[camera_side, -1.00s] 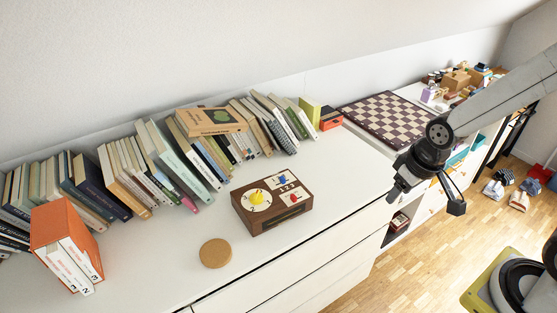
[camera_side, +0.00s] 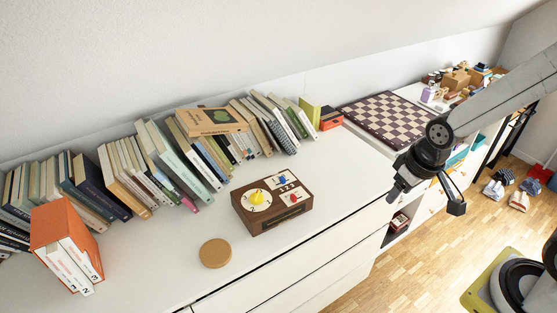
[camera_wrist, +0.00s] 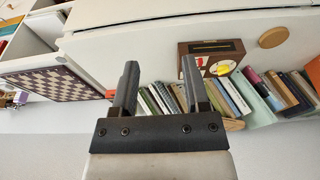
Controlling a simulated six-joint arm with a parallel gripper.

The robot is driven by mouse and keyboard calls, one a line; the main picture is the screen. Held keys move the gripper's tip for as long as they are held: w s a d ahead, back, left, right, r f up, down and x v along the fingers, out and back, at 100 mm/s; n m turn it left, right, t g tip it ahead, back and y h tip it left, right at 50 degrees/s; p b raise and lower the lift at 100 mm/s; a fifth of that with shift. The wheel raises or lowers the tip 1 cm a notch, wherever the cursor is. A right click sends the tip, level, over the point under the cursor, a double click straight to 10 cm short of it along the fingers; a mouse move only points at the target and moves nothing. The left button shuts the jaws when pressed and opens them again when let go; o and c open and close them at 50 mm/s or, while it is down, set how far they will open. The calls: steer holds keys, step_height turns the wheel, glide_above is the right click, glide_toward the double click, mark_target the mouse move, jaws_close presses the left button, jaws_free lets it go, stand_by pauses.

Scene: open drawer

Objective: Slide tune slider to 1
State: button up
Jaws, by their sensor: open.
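A brown wooden box (camera_side: 267,222) sits on the white cabinet top, with a white dial and yellow knob (camera_side: 257,197) on its left. A small panel with a blue piece (camera_side: 281,180) and numbers is at its upper right; a panel with a red piece (camera_side: 294,197) is below. Which piece is the tune slider I cannot tell.
A row of books (camera_side: 140,165) lines the wall behind the box. A round cork disc (camera_side: 215,253) lies in front of it, and an orange book case (camera_side: 66,246) stands at the left. A chessboard (camera_side: 385,117) lies at the back right. The cabinet top right of the box is clear.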

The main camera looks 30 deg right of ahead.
steer(key=shift+c, duration=0.4)
steer(key=t, duration=0.2)
glide_toward(283, 178)
steer(key=shift+w+a+f, duration=0.1)
steer(key=shift+w+f, duration=0.15)
steer(key=shift+f, duration=0.25)
steer(key=shift+x, duration=3.9)
jaws_close()
